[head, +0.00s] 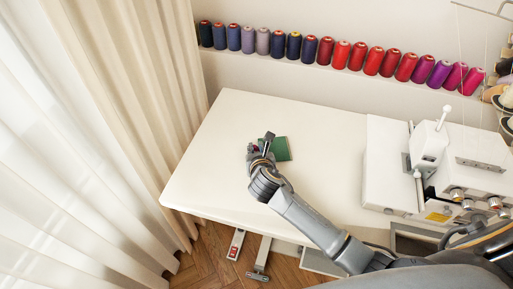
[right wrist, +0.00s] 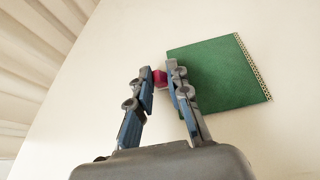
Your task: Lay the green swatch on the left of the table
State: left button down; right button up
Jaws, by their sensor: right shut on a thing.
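The green swatch (head: 283,149) is on or just above the white table, left of the table's middle. In the right wrist view the swatch (right wrist: 222,76) has a pale, toothed right edge. My right gripper (head: 262,144) is at the swatch's left side. In the wrist view its fingertips (right wrist: 162,82) are shut on a small red piece (right wrist: 160,77) beside the swatch's left edge. One finger hides the place between the red piece and the swatch, so I cannot tell whether they are joined. My left gripper is not in view.
A white sewing machine (head: 390,160) stands on the right of the table (head: 225,125). Several thread spools (head: 341,54) line the shelf behind. A beige curtain (head: 150,90) hangs at the left. The table's left part is bare.

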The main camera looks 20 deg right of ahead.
jog(key=o, duration=0.7)
jog(key=shift+o, duration=0.2)
jog(key=v, duration=1.2)
jog(key=shift+r+p, duration=0.1)
jog(key=shift+p, duration=0.2)
